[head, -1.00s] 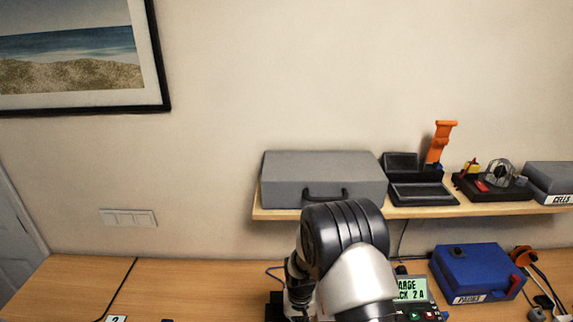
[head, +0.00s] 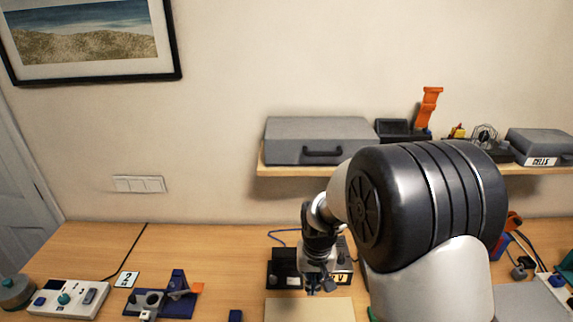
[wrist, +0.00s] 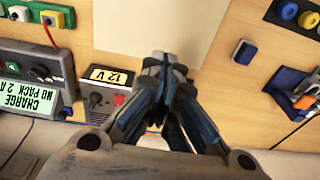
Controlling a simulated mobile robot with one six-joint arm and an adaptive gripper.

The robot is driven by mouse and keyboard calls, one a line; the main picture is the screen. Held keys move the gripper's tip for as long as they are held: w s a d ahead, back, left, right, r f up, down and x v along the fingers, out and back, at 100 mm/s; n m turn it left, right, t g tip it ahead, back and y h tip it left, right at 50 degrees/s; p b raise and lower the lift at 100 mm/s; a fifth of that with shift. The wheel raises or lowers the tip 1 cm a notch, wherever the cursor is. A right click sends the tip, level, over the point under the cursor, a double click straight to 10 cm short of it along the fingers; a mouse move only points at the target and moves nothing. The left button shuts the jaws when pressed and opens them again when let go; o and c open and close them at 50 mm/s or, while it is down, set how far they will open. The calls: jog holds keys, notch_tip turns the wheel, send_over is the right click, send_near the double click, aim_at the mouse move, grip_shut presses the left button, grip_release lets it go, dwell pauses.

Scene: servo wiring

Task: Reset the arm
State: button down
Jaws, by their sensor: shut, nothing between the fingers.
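My gripper (wrist: 164,60) is shut and empty in the wrist view, its fingertips together over the edge of a pale mat (wrist: 150,25) on the wooden bench. In the head view my gripper (head: 322,287) hangs pointing down above the bench, just behind the pale mat (head: 310,310). My large dark and white arm joint fills the right middle of the head view and hides part of the bench and shelf.
A 12 V box (wrist: 105,92) and a charger with a green display (wrist: 25,97) stand near my gripper. A blue bracket (head: 172,298) and a white panel (head: 68,298) lie at the left. A shelf holds a grey case (head: 320,140). Bench between panel and mat has free room.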

jog(key=s+d+r+t+b, duration=0.2)
jog(key=s+d+r+b, duration=0.35)
jog(key=s+r, duration=0.55)
jog(key=s+d+f+t+b, duration=0.1)
jog(key=s+b, duration=0.4)
jog(key=s, duration=0.9)
jog(key=shift+s+d+f, duration=0.2)
jog(key=shift+s+d, duration=0.05)
jog(key=shift+d, duration=0.3)
